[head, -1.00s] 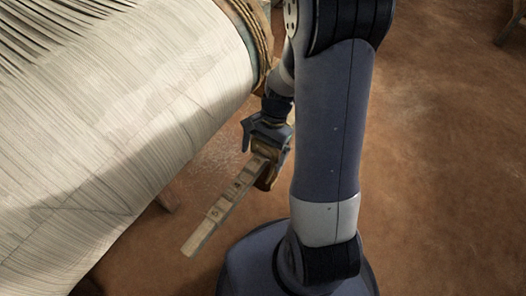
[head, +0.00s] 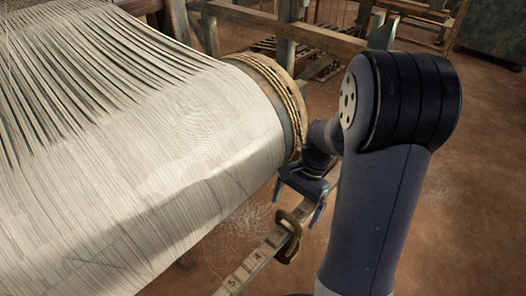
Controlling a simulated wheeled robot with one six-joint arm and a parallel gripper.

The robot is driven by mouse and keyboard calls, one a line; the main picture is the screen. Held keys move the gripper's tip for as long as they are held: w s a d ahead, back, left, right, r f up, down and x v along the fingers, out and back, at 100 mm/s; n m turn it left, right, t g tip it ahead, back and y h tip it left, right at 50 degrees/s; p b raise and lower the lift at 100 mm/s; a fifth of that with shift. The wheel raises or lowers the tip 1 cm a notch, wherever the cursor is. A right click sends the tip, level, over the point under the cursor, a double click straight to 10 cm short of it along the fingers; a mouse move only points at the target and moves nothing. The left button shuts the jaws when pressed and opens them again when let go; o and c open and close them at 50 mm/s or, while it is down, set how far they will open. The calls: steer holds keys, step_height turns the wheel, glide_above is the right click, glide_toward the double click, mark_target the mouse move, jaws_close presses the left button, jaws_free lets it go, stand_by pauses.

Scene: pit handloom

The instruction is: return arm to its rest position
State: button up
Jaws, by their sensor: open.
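My gripper (head: 299,202) is open, with its two dark fingers apart and pointing down, just right of the cloth roll's end. I see nothing held between the fingers. A pale wooden bar (head: 248,268) with numbers on it runs below the gripper, with a brown looped piece (head: 288,238) around it. The gripper overlaps part of the bar in the picture; I cannot tell how large the gap is. My arm stands bent at the right, its upper joint high and its forearm partly hidden behind it.
The loom's wide roll of pale warp threads (head: 170,150) fills the left, close beside my gripper. Its wooden end flange (head: 277,92) has rope around it. Wooden loom beams (head: 287,55) stand behind. A dark cabinet (head: 493,30) is at the back right. The brown floor (head: 480,190) at the right is clear.

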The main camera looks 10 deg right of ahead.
mark_target(287, 227)
steer(key=shift+f, duration=0.1)
steer(key=b+x, duration=0.2)
steer(key=x, duration=0.5)
steer(key=shift+f, duration=0.1)
steer(key=shift+r, duration=0.6)
